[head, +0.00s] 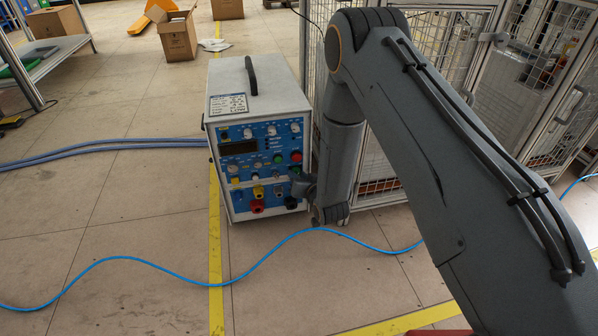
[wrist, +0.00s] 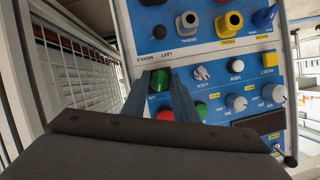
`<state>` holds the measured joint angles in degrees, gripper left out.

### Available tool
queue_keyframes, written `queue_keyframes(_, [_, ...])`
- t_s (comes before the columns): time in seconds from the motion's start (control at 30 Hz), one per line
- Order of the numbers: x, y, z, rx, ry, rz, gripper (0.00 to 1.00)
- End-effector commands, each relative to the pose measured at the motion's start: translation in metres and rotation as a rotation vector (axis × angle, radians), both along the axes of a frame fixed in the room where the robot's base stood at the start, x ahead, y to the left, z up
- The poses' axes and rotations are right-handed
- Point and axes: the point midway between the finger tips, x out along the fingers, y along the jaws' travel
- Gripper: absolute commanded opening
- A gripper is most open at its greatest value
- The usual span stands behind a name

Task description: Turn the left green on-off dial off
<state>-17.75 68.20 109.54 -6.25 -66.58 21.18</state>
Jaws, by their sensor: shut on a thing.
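The control box (head: 255,130) has a blue front panel with several dials and sockets. In the wrist view, which shows the panel upside down, a green dial (wrist: 159,80) sits between the two fingers of my gripper (wrist: 160,82). The fingers are closed on its sides, and its face shows between them. Lettering reading "LEFT MIDDLE" is printed beside it. In the head view my gripper (head: 302,187) is at the lower right of the panel, and the green dial (head: 295,169) shows just above it.
A red button (wrist: 165,114) and a green button (wrist: 201,110) are close to the fingers. A mesh cage (head: 375,155) stands right of the box. A blue cable (head: 150,259) crosses the floor.

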Motion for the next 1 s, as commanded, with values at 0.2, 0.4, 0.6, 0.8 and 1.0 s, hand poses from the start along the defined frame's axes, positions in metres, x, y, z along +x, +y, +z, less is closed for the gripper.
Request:
queue_keyframes(0.2, [-0.0029,0.0032,0.0032,-0.195,-0.055,0.002,0.04])
queue_keyframes(0.4, [-0.0031,0.0051,0.0027,-0.378,-0.108,0.002,0.03])
queue_keyframes(0.6, [-0.0034,0.0063,0.0014,-0.561,-0.161,0.002,0.03])
queue_keyframes(0.8, [-0.0034,0.0075,-0.0003,-0.738,-0.212,0.003,0.03])
queue_keyframes(1.0, [-0.0035,0.0085,-0.0016,-0.892,-0.256,0.003,0.03])
